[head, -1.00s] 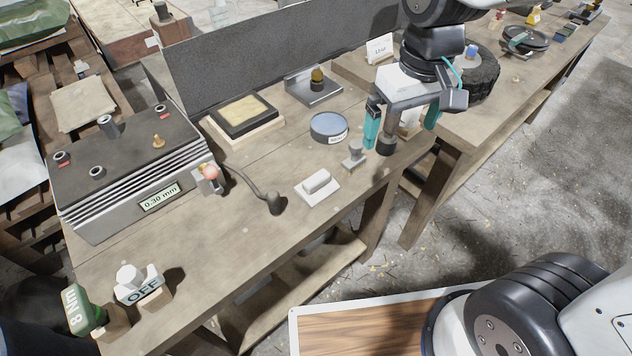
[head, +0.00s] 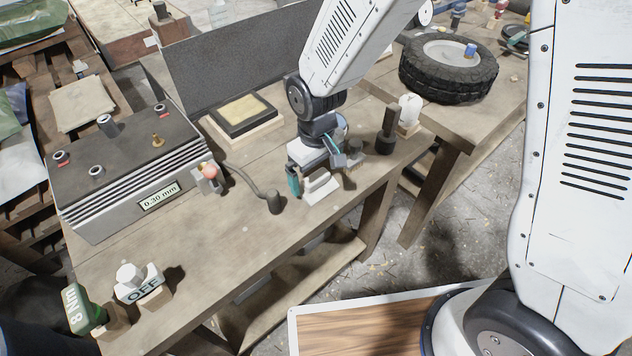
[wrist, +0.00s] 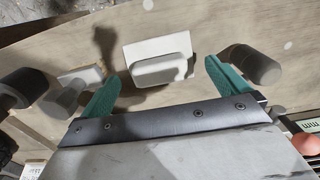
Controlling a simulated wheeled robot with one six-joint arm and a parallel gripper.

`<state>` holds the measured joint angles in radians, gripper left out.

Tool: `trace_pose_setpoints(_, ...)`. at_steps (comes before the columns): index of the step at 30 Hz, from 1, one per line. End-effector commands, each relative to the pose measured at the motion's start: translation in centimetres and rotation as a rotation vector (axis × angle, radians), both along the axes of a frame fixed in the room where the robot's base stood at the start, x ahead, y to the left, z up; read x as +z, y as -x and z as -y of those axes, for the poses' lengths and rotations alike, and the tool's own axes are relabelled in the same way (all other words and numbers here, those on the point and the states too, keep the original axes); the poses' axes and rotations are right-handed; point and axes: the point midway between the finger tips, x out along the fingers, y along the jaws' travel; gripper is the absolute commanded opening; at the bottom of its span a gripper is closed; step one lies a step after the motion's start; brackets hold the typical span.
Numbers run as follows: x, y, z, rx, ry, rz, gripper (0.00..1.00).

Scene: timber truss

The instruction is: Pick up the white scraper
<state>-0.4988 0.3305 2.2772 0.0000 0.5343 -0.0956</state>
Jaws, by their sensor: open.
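The white scraper (head: 321,190) lies flat on the wooden workbench near its front edge. It is a pale plate with a raised handle on top. In the wrist view the scraper (wrist: 160,59) is ahead of my gripper, centred between the two teal fingers. My gripper (head: 314,180) is open and empty, just above and behind the scraper in the head view, hiding part of it. In the wrist view my gripper (wrist: 165,85) has its fingers spread wider than the scraper, one to each side. I cannot tell the exact height between them.
A dark cylinder on a cable (head: 274,201) stands left of the scraper; in the wrist view it is close to one finger. A grey stamp-like block (wrist: 72,92) is close to the other finger. A black-handled tool (head: 387,130) stands to the right.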

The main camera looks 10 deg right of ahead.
Motion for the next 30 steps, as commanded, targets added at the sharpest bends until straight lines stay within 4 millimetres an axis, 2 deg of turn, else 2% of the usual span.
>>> trace_pose_setpoints(1, -0.9, 0.0, 0.0, 0.000, 0.002, -0.003, 1.00)
trace_pose_setpoints(5, -2.3, 0.0, 0.0, 0.000, 0.002, -0.002, 1.00)
trace_pose_setpoints(13, -2.6, -0.1, 0.0, 0.000, -0.001, 0.001, 1.00)
trace_pose_setpoints(14, -2.6, -0.1, 0.0, 0.000, -0.001, 0.001, 0.97)
trace_pose_setpoints(18, -2.6, -0.1, 0.0, 0.000, -0.001, 0.001, 0.58)
trace_pose_setpoints(30, -2.1, -0.1, 0.0, -0.001, -0.001, 0.002, 0.57)
